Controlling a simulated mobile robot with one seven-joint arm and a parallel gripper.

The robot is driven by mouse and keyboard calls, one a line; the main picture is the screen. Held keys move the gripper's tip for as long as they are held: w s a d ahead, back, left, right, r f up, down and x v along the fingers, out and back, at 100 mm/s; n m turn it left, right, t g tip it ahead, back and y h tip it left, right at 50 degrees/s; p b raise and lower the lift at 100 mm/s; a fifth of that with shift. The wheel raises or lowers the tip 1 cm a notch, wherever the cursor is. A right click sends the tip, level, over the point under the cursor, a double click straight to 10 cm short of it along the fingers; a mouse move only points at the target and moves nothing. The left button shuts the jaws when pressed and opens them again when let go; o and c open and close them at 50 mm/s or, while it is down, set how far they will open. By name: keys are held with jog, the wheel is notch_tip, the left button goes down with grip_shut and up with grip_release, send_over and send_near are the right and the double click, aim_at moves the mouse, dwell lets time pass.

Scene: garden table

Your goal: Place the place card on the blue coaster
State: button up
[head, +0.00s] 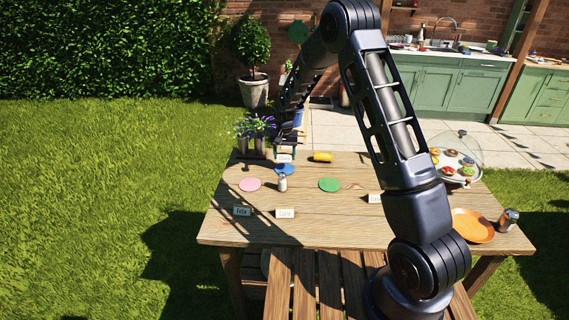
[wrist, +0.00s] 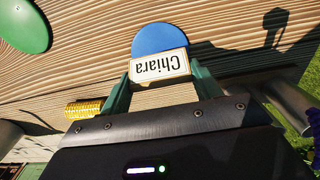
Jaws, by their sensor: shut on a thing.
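My gripper (wrist: 160,76) is shut on a white place card (wrist: 159,67) that reads "Chiara", upside down in the wrist view. The green fingers hold it at its two sides. The blue coaster (wrist: 160,38) shows just beyond the card, which hides part of it. In the head view the card (head: 284,157) is at the far side of the table, behind the blue coaster (head: 286,170) in the picture. I cannot tell how high the card is above the table.
A pink coaster (head: 249,184) and a green coaster (head: 329,185) lie to either side. A yellow roll-shaped thing (head: 322,157) and a flower planter (head: 253,135) are nearby. Other cards (head: 285,213) stand nearer the front.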

aim_at(284, 168)
jog(key=shift+f, duration=2.25)
jog(key=shift+f, duration=0.15)
jog(key=o, duration=1)
